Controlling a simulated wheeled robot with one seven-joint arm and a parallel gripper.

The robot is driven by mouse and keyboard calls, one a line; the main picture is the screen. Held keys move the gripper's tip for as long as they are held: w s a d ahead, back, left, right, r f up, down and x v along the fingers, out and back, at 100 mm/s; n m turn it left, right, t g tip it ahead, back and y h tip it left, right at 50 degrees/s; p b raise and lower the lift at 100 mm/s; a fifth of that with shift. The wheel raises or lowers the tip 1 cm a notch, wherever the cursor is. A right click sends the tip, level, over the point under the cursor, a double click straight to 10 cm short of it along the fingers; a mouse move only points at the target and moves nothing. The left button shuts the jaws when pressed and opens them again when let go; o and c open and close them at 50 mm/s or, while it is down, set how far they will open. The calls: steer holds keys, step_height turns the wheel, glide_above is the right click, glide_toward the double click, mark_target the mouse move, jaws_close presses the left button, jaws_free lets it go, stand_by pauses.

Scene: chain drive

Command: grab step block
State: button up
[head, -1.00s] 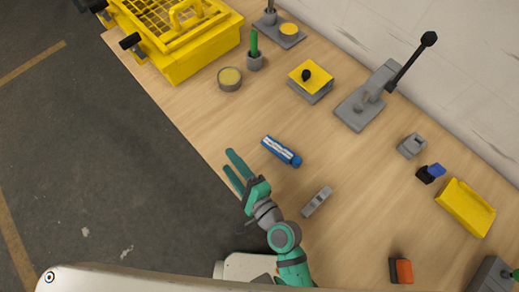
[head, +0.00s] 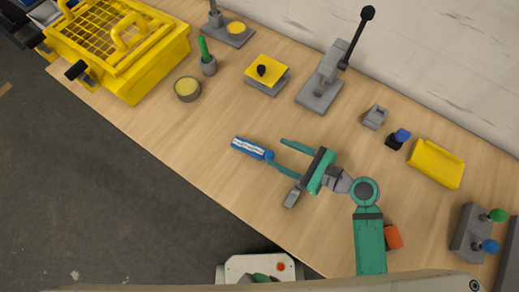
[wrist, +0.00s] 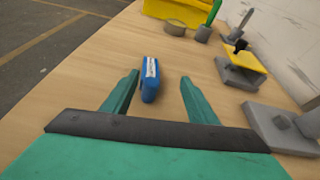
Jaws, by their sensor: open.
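A small grey block with a raised part (head: 374,117), which looks like the step block, stands on the bench right of the lever press. My gripper (head: 277,152) is open and empty over the bench, left of and nearer than this block, with its fingers pointing left. In the wrist view my gripper (wrist: 158,78) has its two fingers spread, and the grey block is not seen there. A blue tube with a white label (head: 250,148) lies just past the fingertips; it also shows between them in the wrist view (wrist: 150,80), untouched as far as I can tell.
A flat grey piece (head: 292,198) lies partly under my gripper. A lever press (head: 318,92), a black block with blue top (head: 397,139) and a yellow tray (head: 436,164) surround the grey block. An orange block (head: 394,237) is beside my arm.

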mark_target(256, 149)
steer(key=shift+s+d+f+g, duration=0.1)
steer(key=shift+s+f+g, duration=0.3)
steer(key=shift+g, duration=0.3)
steer(key=shift+w+a+f, duration=0.1)
steer(key=shift+a+f, duration=0.1)
steer(key=shift+a, duration=0.1)
steer(key=x, duration=1)
steer(key=shift+c, duration=0.3)
steer(key=shift+r, duration=0.1)
jaws_close()
